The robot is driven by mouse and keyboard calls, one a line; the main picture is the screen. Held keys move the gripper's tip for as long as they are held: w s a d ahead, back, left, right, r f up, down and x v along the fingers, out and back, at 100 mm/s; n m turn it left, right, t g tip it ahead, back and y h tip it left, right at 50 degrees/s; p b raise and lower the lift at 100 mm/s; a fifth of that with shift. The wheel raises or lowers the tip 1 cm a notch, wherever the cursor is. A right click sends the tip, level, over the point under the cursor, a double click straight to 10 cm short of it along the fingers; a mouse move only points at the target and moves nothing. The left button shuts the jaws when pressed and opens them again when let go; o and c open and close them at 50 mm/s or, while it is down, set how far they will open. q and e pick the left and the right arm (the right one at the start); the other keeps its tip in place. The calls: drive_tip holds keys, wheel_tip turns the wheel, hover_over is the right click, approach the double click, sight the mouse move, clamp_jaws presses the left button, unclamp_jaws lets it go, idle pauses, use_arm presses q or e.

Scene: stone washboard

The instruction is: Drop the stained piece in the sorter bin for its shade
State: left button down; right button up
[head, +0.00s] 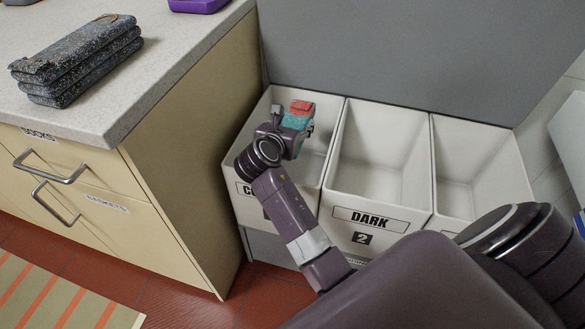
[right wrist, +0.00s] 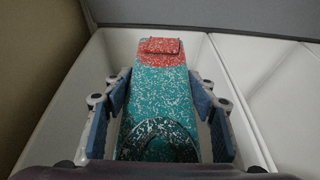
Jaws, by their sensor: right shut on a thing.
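A teal and red white-speckled piece (head: 300,108) is held in my right gripper (head: 290,128) over the left bin (head: 325,158). In the right wrist view the piece (right wrist: 160,85) lies between the two blue-padded fingers, which are shut on it. Its far end is red, and a darker teal patch shows at its near end. The left bin's label starts with "C"; the rest is hidden behind my right arm. The middle bin (head: 378,183) is labelled "DARK" and "2". The right bin (head: 475,190) is partly covered by my arm. My left gripper is not in view.
A pale counter (head: 170,62) with cream drawers stands left of the bins. A stack of dark speckled folded pieces (head: 78,60) and a purple object (head: 197,5) rest on it. A grey panel (head: 400,50) rises behind the bins. The visible bin insides look empty.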

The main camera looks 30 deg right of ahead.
drive_tip(key=o, duration=1.4)
drive_tip(key=shift+c, duration=0.2)
drive_tip(key=v, duration=0.7)
drive_tip(key=shift+s+a, duration=0.2)
